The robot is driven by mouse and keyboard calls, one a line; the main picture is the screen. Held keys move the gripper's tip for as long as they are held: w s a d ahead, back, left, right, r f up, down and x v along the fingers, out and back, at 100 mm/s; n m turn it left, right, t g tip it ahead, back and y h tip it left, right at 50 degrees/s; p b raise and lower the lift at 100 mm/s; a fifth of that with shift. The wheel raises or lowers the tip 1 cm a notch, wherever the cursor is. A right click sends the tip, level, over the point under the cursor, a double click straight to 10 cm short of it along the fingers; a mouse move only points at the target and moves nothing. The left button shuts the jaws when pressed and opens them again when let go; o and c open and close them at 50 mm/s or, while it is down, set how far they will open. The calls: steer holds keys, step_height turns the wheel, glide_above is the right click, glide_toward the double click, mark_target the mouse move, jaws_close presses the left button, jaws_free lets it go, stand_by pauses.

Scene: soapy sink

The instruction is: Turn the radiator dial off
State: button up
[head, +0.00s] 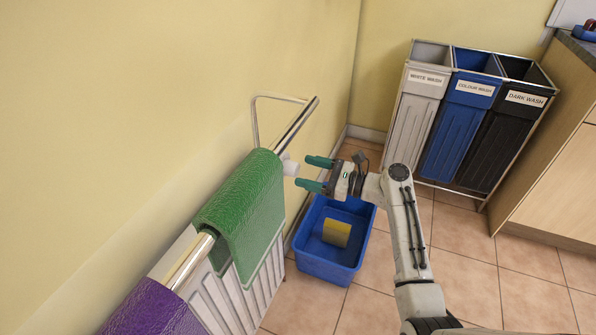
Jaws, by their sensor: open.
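The radiator dial (290,168) is a small white knob at the far end of the radiator, just past the green towel. My gripper (308,173) has green-tipped fingers and points left at the dial. Its fingers are apart, with the dial just beyond or at the fingertips; I cannot tell whether they touch it. The white radiator (239,297) stands along the left wall, and its upper part is hidden under towels. Any marking on the dial is too small to read.
A green towel (244,205) and a purple towel (155,312) hang over the metal rail (296,125). A blue tub (325,266) holding a yellow sponge (336,232) stands on the floor below my gripper. White, blue and black wash bins (463,125) stand at the back, beside a wooden cabinet (555,180).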

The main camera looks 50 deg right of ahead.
mark_target(298, 170)
steer(key=shift+x, duration=1.75)
steer(key=shift+a, duration=0.1)
steer(key=shift+c, duration=0.4)
steer(key=c, duration=1)
